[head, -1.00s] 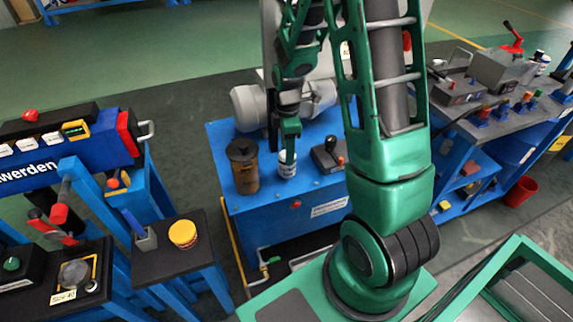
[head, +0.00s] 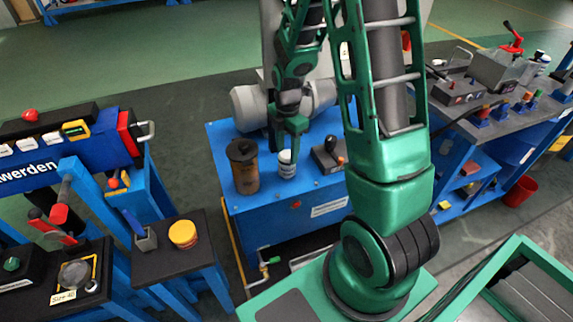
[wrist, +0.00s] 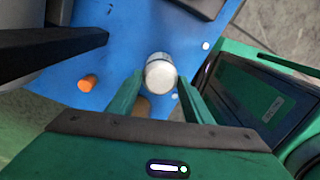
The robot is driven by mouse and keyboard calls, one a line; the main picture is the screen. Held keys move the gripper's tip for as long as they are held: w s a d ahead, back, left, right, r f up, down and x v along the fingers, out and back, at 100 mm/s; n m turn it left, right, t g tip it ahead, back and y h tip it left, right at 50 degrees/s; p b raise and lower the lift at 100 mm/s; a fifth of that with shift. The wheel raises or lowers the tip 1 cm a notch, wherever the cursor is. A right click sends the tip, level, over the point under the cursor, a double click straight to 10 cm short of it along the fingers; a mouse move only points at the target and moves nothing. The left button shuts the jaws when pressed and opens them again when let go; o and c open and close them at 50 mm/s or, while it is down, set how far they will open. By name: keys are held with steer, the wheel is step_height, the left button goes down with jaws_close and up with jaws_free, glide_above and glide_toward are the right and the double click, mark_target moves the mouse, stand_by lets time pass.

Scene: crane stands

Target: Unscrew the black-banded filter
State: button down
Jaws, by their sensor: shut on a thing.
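A short white filter (head: 287,165) stands upright on the blue cabinet top, with a dark band around it. My gripper (head: 288,143) is over it from above. In the wrist view, the white round end of the filter (wrist: 160,75) sits between my two green fingertips (wrist: 160,82), which close on its sides. A taller brown canister with a dark top (head: 243,166) stands just left of it in the head view. My fingers hide part of the filter's upper side. I cannot tell whether its thread is loose.
A dark joystick box (head: 328,157) stands close to the right of the filter. A grey motor housing (head: 250,108) is behind. The blue cabinet top (head: 265,202) is clear in front. A yellow-topped jar (head: 183,234) stands on a separate stand at left.

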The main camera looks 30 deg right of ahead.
steer(key=n, duration=0.5)
stand_by(0.3)
steer(key=n, duration=0.5)
stand_by(0.4)
steer(key=c, duration=0.8)
jaws_free()
steer(key=shift+c, duration=1)
